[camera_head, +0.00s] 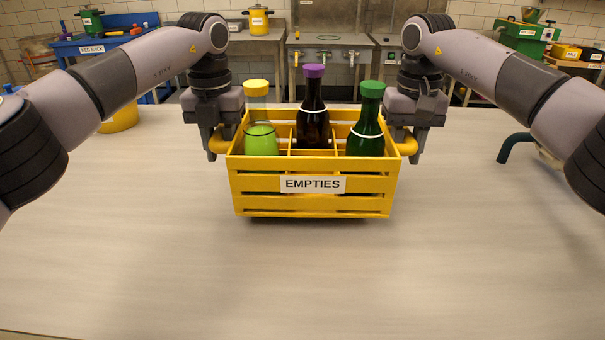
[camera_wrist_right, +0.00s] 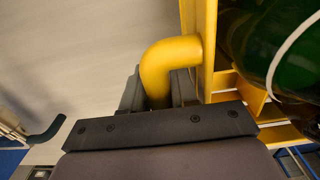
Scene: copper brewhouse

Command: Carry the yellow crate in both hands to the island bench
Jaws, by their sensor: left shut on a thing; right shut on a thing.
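The yellow crate (camera_head: 312,205), labelled EMPTIES, is in the middle of the head view, over a pale bench top (camera_head: 130,260). It looks level; a gap beneath it is hard to judge. It holds a clear bottle with green contents and yellow cap (camera_head: 260,135), a dark bottle with purple cap (camera_head: 313,125) and a green bottle with green cap (camera_head: 366,135). My left gripper (camera_head: 222,145) is shut on the crate's left handle. My right gripper (camera_head: 405,147) is shut on its right handle (camera_wrist_right: 170,65), which shows between the fingers in the right wrist view.
A dark curved handle (camera_head: 515,145) stands at the bench's right side. A yellow object (camera_head: 120,118) is partly hidden behind my left arm. Behind are a blue KEG RACK bench (camera_head: 90,46), a steel counter (camera_head: 328,42) and a yellow pot (camera_head: 259,20). The front bench top is clear.

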